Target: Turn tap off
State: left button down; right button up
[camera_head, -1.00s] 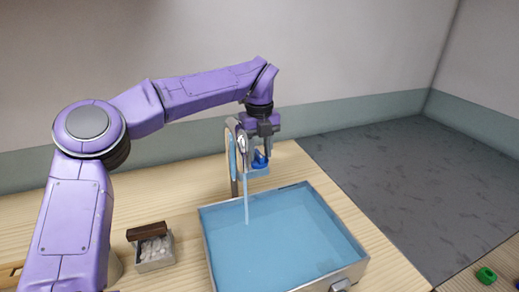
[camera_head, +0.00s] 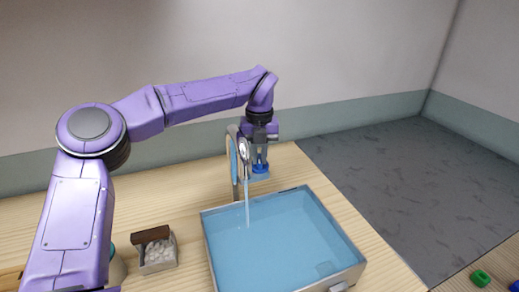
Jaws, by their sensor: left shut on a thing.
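The tap (camera_head: 233,160) stands at the back edge of the basin, with a blue knob (camera_head: 261,169) on its right side. A thin stream of water (camera_head: 247,206) runs from the tap down into the basin (camera_head: 205,236), which holds blue water. My left gripper (camera_head: 260,163) points down from above and is shut on the blue knob. The fingers partly hide the knob. My right gripper is not in view.
A small box of white pieces (camera_head: 158,258) with a brown block (camera_head: 150,235) at its rim sits left of the basin. Bare wooden tabletop lies between them and behind. A green ring (camera_head: 481,278) lies at the lower right.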

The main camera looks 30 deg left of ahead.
pick_arm(q)
jog(key=m+p, duration=0.1)
jog(key=m, duration=0.1)
jog(key=m+p, duration=0.1)
jog(key=p, duration=0.1)
jog(key=shift+r+m, duration=0.3)
jog(key=shift+m, duration=0.1)
jog(key=m+p, duration=0.3)
jog(key=m, duration=0.1)
jog(key=shift+p, duration=0.35)
jog(key=m+p, duration=0.3)
jog(key=m, duration=0.1)
jog(key=shift+w+f+m+p, duration=0.15)
jog(key=shift+m+p, duration=0.5)
jog(key=shift+m, duration=0.45)
jog(key=c, duration=1.1)
grip_release()
jog(key=shift+f, duration=0.1)
